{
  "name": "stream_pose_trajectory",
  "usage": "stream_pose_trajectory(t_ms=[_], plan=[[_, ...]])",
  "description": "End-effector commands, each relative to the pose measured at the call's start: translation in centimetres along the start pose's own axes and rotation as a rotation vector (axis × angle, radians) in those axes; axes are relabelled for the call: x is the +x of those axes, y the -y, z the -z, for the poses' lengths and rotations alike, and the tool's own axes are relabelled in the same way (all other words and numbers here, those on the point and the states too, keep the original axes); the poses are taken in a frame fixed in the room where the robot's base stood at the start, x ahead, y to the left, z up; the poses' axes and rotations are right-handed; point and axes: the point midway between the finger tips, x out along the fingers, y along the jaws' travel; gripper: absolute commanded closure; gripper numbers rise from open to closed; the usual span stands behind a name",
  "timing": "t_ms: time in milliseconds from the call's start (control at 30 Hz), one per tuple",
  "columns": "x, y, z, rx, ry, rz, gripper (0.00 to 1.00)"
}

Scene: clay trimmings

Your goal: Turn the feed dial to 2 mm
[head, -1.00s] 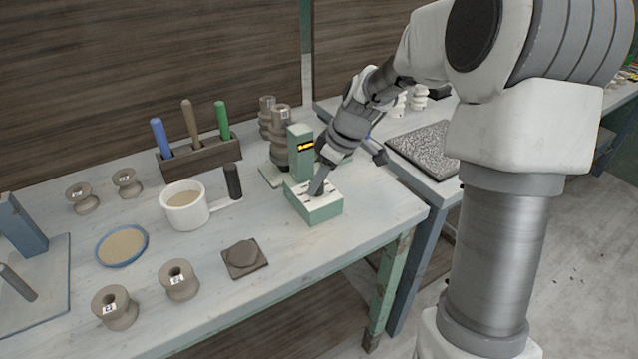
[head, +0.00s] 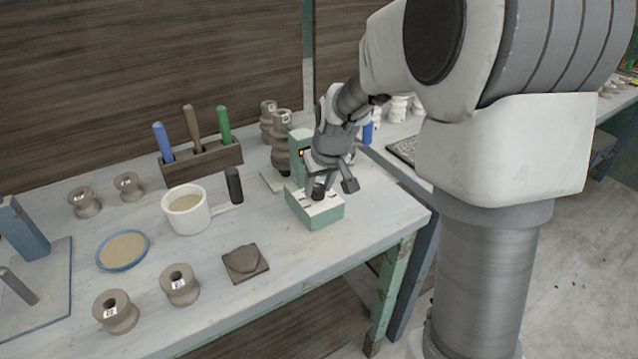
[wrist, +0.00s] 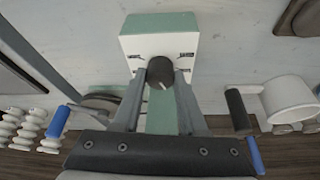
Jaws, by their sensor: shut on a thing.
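The feed dial is a dark round knob (wrist: 160,72) on the white top plate of a pale green machine base (head: 322,214). In the wrist view the knob has a light pointer line, and small dark labels sit on the plate around it, too small to read. My gripper (wrist: 161,80) is shut on the knob, with one finger on each side. In the head view my gripper (head: 318,190) comes down onto the plate from above and hides part of the dial. The green upright (head: 300,145) of the machine stands behind it.
A white pot (head: 186,212) with a black handle (head: 234,186) stands left of the machine. A tool rack (head: 202,160), a blue dish (head: 123,251), several clay spools and a clay piece on a dark tile (head: 245,264) share the table. The front right corner is clear.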

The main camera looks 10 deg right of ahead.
Motion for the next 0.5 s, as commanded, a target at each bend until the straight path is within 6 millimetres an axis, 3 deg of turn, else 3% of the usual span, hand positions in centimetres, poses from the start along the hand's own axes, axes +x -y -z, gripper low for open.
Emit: stream_pose_trajectory(t_ms=[500], plan=[[-0.04, 0.00, 0.04, 0.036, -0.001, -0.015, 1.00]])
